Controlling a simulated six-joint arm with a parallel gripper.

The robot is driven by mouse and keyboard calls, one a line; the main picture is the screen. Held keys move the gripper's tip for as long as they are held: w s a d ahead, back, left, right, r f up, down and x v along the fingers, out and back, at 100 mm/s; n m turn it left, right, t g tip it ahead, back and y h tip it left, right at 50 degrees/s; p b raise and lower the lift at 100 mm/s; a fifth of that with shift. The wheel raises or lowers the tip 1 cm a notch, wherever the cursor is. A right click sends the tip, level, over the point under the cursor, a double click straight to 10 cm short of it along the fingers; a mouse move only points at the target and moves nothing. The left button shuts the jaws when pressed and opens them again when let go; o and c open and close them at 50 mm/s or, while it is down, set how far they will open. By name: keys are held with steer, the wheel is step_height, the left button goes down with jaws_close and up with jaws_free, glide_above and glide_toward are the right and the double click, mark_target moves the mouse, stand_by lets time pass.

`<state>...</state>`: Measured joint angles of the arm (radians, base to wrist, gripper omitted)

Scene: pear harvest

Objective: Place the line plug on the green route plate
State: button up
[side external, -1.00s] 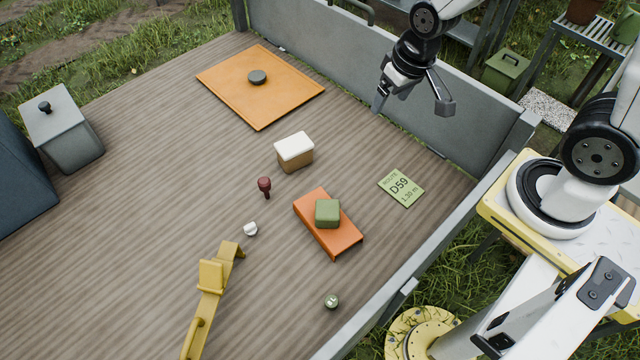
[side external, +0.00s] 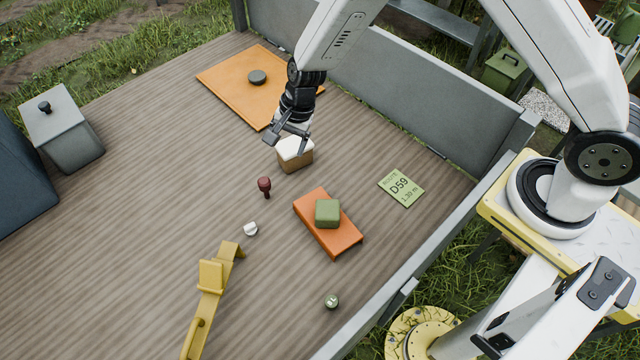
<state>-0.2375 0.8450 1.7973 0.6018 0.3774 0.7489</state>
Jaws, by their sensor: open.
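The green route plate (side external: 410,196) lies flat on the wooden deck at the right, marked "ROUTE D59", with nothing on it. I cannot tell for sure which small part is the line plug. Loose on the deck are a dark red knobbed piece (side external: 264,184), a small white piece (side external: 250,229) and a small grey-green round piece (side external: 331,301). My gripper (side external: 287,139) is open and empty, pointing down over or just behind a tan box with a white top (side external: 297,158). I cannot tell whether it touches the box.
An orange tray (side external: 325,238) with a green block (side external: 327,213) stands left of the plate. An orange mat (side external: 245,94) bears a dark disc (side external: 257,77). A yellow bracket (side external: 208,290) lies in front. Grey walls (side external: 420,100) edge the deck. The deck's left middle is clear.

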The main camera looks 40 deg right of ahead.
steer(key=w+a+f+m, duration=0.2)
steer(key=a+f+m, duration=0.2)
steer(key=a+f, duration=0.3)
steer(key=m+y, duration=0.2)
steer(key=m, duration=0.2)
glide_toward(250, 226)
steer(key=x, duration=0.2)
steer(key=shift+w+a+f+g, duration=0.1)
steer(key=shift+w+f+g, duration=0.15)
steer(key=shift+w+g, duration=0.05)
steer(key=shift+f, duration=0.15)
steer(key=shift+x, duration=1.15)
steer(key=shift+x, duration=2.55)
steer(key=shift+c, duration=0.2)
